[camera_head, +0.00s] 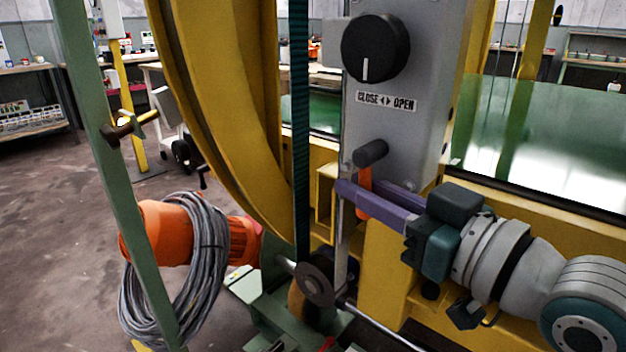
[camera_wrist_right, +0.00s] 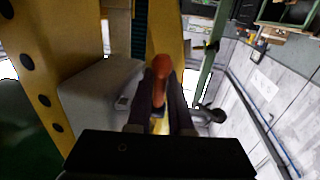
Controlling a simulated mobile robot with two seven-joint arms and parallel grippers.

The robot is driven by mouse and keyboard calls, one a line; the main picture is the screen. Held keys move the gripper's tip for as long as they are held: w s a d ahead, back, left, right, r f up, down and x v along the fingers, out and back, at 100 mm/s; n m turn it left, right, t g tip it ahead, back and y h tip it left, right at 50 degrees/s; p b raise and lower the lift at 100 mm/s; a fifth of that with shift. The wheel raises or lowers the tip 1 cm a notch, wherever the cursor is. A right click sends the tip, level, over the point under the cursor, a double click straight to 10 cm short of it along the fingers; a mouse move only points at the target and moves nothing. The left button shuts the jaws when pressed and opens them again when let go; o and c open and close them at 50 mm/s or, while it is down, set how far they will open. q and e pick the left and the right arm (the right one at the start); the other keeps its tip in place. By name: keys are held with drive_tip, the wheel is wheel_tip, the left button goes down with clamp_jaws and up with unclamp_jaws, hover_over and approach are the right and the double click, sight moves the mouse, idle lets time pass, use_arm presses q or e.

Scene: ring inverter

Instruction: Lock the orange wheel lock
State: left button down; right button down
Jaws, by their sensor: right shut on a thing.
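In the right wrist view the orange lever (camera_wrist_right: 160,80) stands between the two dark fingers. My left gripper is not in view.
The grey control box (camera_head: 423,130) carries a large black dial (camera_head: 375,48) above a "CLOSE OPEN" label. The yellow ring (camera_head: 225,110) curves close by on the left. A green post (camera_head: 100,130), an orange motor (camera_head: 165,232) and coiled grey cable (camera_head: 205,260) stand farther left.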

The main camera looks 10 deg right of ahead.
drive_tip(key=shift+w+a+f+t+b, duration=0.1)
drive_tip(key=shift+f+t+b, duration=0.3)
drive_tip(key=shift+b, duration=0.7)
drive_tip(key=shift+r+y, duration=0.2)
drive_tip(key=shift+y, duration=0.1)
drive_tip(key=shift+r, duration=0.2)
drive_tip(key=c, duration=1.1)
unclamp_jaws()
drive_tip(key=p+v, duration=0.2)
drive_tip(key=v, duration=0.7)
drive_tip(key=shift+s+f, duration=0.15)
drive_tip(key=shift+s, duration=0.25)
